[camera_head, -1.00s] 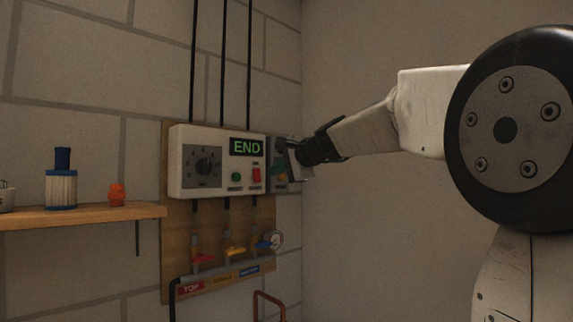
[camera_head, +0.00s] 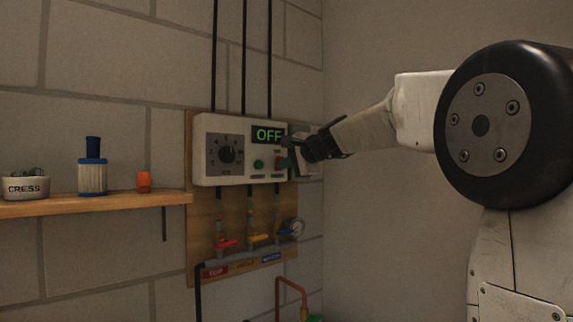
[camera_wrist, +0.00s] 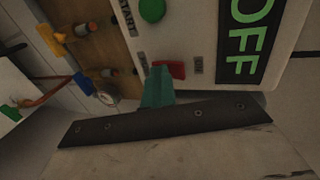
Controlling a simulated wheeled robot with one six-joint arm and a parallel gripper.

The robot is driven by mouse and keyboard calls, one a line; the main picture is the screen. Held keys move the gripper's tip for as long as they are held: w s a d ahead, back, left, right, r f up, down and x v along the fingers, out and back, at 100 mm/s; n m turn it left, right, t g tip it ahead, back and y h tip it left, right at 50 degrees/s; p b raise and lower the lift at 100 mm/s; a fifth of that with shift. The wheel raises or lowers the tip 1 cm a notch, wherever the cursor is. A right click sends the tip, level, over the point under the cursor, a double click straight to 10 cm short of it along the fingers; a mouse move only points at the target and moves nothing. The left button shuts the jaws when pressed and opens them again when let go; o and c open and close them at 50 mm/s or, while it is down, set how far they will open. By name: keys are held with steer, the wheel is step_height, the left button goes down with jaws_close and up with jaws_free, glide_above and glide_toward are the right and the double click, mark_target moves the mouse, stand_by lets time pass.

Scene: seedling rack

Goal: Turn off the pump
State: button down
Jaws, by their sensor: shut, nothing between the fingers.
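A white control box (camera_head: 205,172) is mounted on a wooden board on the wall. Its display (camera_head: 269,135) reads OFF in green; it also shows sideways in the wrist view (camera_wrist: 247,40). A dial (camera_head: 226,154) is on the left of the box. A green button (camera_head: 258,164) sits below the display, with a red switch (camera_head: 279,163) to its right. My gripper (camera_head: 289,152) is at the box's right side, shut and empty. In the wrist view its teal fingertips (camera_wrist: 158,82) are at the red switch (camera_wrist: 176,69) and partly cover it. I cannot tell whether they touch.
Red (camera_head: 227,243), yellow (camera_head: 257,238) and blue (camera_head: 286,232) valve handles and a gauge are below the box. A wooden shelf (camera_head: 100,207) at left holds a CRESS pot (camera_head: 25,187), a blue-capped filter (camera_head: 92,177) and an orange item (camera_head: 144,181).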

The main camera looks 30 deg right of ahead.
steer(key=shift+w, duration=0.1)
steer(key=shift+r, duration=1)
steer(key=shift+a, duration=0.1)
steer(key=f+v, duration=0.1)
steer(key=v, duration=1.2)
steer(key=shift+s+d, duration=0.2)
steer(key=shift+s, duration=0.35)
steer(key=shift+f, duration=0.15)
